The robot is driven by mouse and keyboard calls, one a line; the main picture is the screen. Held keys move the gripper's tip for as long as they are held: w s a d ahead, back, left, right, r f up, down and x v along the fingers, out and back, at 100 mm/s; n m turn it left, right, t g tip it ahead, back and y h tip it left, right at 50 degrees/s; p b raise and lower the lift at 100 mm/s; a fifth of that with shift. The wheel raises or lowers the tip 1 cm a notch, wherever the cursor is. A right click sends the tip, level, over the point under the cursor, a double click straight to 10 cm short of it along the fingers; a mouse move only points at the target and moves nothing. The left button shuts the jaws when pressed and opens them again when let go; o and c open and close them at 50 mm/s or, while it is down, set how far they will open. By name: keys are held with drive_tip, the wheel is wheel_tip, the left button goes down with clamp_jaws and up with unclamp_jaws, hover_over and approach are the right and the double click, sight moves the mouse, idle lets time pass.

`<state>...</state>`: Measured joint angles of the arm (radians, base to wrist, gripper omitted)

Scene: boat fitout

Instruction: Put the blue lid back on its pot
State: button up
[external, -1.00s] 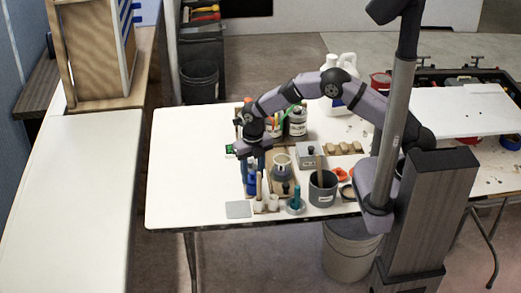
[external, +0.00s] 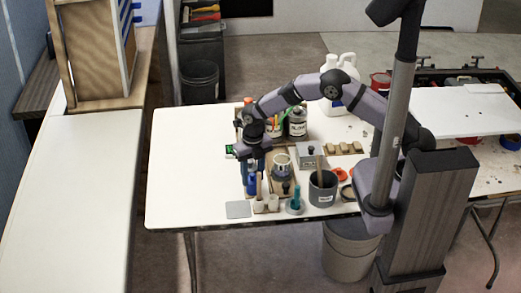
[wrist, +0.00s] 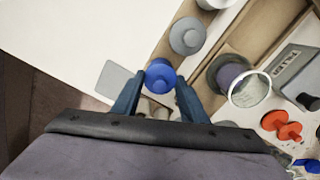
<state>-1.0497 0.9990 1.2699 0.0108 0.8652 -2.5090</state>
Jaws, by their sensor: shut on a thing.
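The blue lid (wrist: 160,74) is round with a raised knob and sits between the fingertips of my gripper (wrist: 158,88) in the wrist view. My gripper is shut on it. In the external view my gripper (external: 253,166) points down over the left part of the white table, with blue (external: 252,185) showing below its fingers. Whether a pot is directly under the lid is hidden, and I cannot tell whether the lid touches one. A grey round lidded piece (wrist: 187,36) stands beside the blue lid, along the wooden tray (wrist: 222,52).
A grey jar with a pale ring (wrist: 250,90) stands near a grey box (wrist: 298,72) and orange pieces (wrist: 282,124). A flat grey square (external: 238,209) lies near the table's front edge. A dark mug (external: 322,190) stands to the right. The table's left side is clear.

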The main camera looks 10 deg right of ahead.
sight(253, 174)
drive_tip(key=shift+f, duration=0.15)
idle(0.5)
drive_tip(key=o, duration=1.6)
drive_tip(key=shift+c, duration=0.2)
drive_tip(key=shift+r+p, duration=1.6)
drive_tip(key=shift+r, duration=0.95)
